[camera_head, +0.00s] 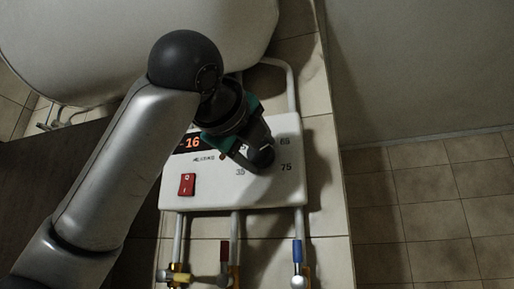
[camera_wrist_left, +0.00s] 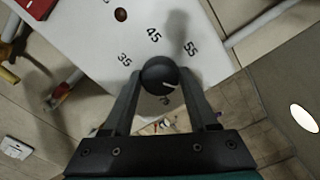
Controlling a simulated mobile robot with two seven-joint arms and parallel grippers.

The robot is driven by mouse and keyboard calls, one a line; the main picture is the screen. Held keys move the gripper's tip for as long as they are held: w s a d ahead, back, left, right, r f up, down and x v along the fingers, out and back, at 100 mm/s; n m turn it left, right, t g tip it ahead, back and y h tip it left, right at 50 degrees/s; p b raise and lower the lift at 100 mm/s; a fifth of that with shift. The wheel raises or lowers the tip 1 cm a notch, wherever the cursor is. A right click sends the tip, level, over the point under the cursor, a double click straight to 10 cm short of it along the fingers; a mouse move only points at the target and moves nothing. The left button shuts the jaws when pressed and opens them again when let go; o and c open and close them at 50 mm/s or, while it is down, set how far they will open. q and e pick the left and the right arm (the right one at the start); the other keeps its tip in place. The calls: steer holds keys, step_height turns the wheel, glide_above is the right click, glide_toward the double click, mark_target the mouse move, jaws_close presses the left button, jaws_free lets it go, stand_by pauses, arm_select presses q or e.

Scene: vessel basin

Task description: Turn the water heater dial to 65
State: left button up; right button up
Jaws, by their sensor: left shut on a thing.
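The white water heater panel (camera_head: 215,190) is on the tiled wall, with a red display reading "-16" and the numbers 35, 65 and 75 visible around the dial area. In the left wrist view the dark round dial (camera_wrist_left: 157,70) sits between the two fingers of my left gripper (camera_wrist_left: 160,82), which is shut on it. A short white mark shows on the dial's lower right side. The numbers 35, 45 and 55 show beyond the dial in that view. In the head view my left gripper (camera_head: 256,158) covers the dial. My right gripper is not in view.
A red rocker switch (camera_head: 187,184) is at the panel's lower left. Pipes with a yellow valve handle (camera_head: 180,278), a red one (camera_head: 224,250) and a blue one (camera_head: 297,251) run below the panel. A large white tank (camera_head: 100,40) is above. The tiled floor at right is clear.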

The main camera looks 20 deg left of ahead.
arm_select(q)
steer(key=shift+f, duration=0.1)
steer(key=o, duration=1.4)
steer(key=s+b, duration=0.1)
steer(key=s, duration=0.4)
steer(key=s+b, duration=0.2)
steer(key=s, duration=0.3)
steer(key=s+b, duration=0.2)
steer(key=s, duration=0.3)
steer(key=shift+s+a, duration=0.15)
steer(key=shift+a, duration=0.1)
